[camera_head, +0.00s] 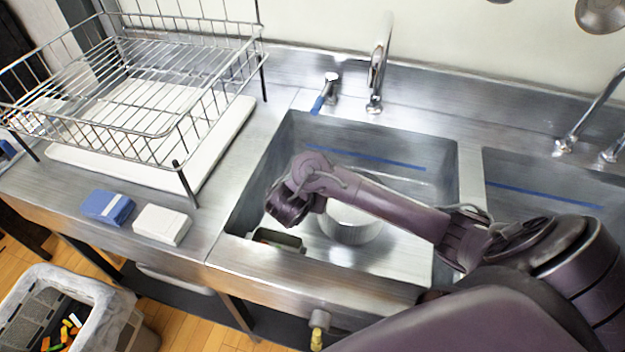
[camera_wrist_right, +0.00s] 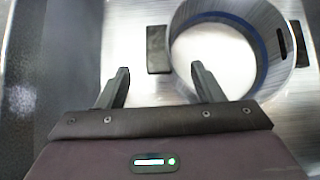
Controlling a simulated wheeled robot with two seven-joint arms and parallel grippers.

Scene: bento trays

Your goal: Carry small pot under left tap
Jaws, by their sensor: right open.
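The small pot (camera_head: 352,222) is a round metal pot standing in the left sink, partly hidden behind my right forearm. In the right wrist view the pot (camera_wrist_right: 262,75) shows its open round top, with a dark handle (camera_wrist_right: 157,50) on its near left side. My right gripper (camera_wrist_right: 159,70) is open and empty. Its fingertips are on either side of the line to that handle, the right one overlapping the pot's rim in view; contact cannot be told. The left tap (camera_head: 379,62) rises behind the left sink. My left gripper is out of view.
The left sink (camera_head: 445,185) has walls marked with a blue line. A dish rack (camera_head: 185,150), a blue sponge (camera_head: 107,207) and a white block (camera_head: 162,225) are on the left counter.

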